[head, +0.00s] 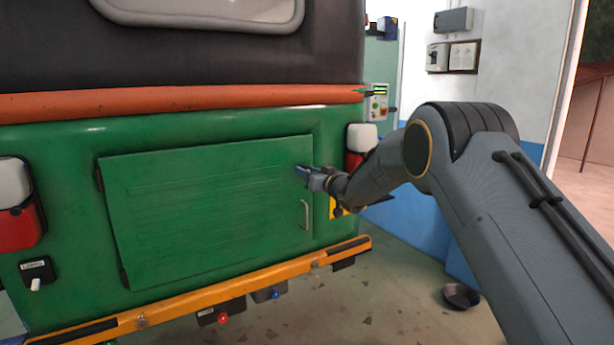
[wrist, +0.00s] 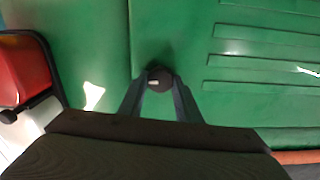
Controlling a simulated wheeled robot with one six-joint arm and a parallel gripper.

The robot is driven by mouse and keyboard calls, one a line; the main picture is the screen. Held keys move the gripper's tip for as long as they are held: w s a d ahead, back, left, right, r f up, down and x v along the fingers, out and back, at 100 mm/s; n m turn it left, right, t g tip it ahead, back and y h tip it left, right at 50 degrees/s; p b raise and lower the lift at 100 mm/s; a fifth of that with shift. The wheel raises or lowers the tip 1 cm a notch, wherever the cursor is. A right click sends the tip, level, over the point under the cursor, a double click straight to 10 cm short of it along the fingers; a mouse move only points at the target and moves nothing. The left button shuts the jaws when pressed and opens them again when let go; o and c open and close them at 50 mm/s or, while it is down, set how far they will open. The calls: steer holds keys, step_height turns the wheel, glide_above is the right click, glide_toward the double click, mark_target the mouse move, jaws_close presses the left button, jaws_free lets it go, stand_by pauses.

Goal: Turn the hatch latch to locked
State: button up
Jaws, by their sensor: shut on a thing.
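The green hatch (head: 205,205) is closed flat against the rickshaw's green rear panel. In the wrist view the latch (wrist: 159,80) is a dark round knob with a small pale mark, beside the hatch edge. My gripper (wrist: 160,84) is shut on this latch, with one finger on each side of it. In the head view my gripper (head: 303,171) is at the hatch's upper right edge, and the latch is hidden there by the gripper. I cannot tell from the mark whether the latch is locked.
A metal handle (head: 306,214) is on the hatch below my gripper. A red and white lamp (head: 360,140) stands close to the right of it. An orange bumper (head: 200,293) runs below the hatch. A dark bowl (head: 461,296) lies on the floor at right.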

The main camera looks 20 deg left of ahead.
steer(key=n+b, duration=0.5)
steer(key=b, duration=0.2)
steer(key=n+b, duration=0.6)
steer(key=b, duration=0.1)
steer(key=n+b, duration=0.5)
steer(key=b, duration=0.2)
steer(key=shift+s+a+f+n, duration=0.1)
steer(key=shift+f+n, duration=0.15)
steer(key=shift+n, duration=0.05)
steer(key=shift+b, duration=0.45)
steer(key=o, duration=1.1)
steer(key=shift+r, duration=0.1)
steer(key=shift+c, duration=0.2)
steer(key=b+v, duration=0.1)
steer(key=v, duration=0.6)
steer(key=shift+s+d, duration=0.25)
steer(key=shift+d, duration=0.05)
